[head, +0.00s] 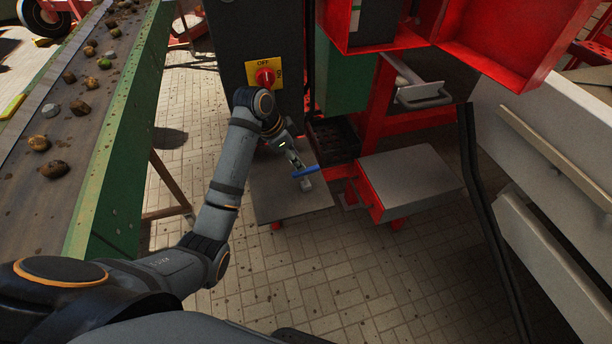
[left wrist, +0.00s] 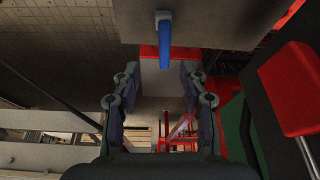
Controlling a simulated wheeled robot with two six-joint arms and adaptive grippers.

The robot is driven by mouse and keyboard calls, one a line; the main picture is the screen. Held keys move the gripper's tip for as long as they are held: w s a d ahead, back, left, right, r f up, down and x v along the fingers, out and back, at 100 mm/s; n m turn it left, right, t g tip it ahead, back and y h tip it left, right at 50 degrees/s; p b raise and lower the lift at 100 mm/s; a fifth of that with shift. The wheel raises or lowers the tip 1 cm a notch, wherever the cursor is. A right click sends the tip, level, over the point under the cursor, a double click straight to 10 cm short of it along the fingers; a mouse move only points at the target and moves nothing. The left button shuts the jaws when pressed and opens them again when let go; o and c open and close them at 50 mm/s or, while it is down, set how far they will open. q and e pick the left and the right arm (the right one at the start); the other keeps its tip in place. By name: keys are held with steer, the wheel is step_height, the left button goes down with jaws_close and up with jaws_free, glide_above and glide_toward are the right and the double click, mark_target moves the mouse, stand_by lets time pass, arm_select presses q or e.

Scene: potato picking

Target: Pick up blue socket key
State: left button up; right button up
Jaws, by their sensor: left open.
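The blue socket key (head: 306,171) shows at the grey plate (head: 268,201) in the middle of the head view, with a small pale grey piece below its blue bar. In the left wrist view the blue socket key (left wrist: 165,47) is near the top, its grey end upward, beyond the fingertips and roughly in line with the gap between them. My left gripper (head: 296,160) is just beside the key in the head view. Its two fingers (left wrist: 160,72) are apart, with nothing between them. I cannot tell whether a finger touches the key. My right gripper is not in view.
A conveyor (head: 92,130) with several potatoes runs along the left. A dark cabinet with a red switch (head: 265,77) stands behind the plate. A grey-topped red box (head: 408,180) is to its right. Red trays (head: 520,40) overhang the upper right. Tiled floor lies in front.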

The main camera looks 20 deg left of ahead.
mark_target(306, 174)
arm_select(q)
steer(key=x, duration=0.6)
steer(key=p+x, duration=0.1)
steer(key=x, duration=0.2)
steer(key=shift+w+a+f, duration=0.2)
steer(key=shift+w+f, duration=0.1)
steer(key=shift+f, duration=0.1)
jaws_close()
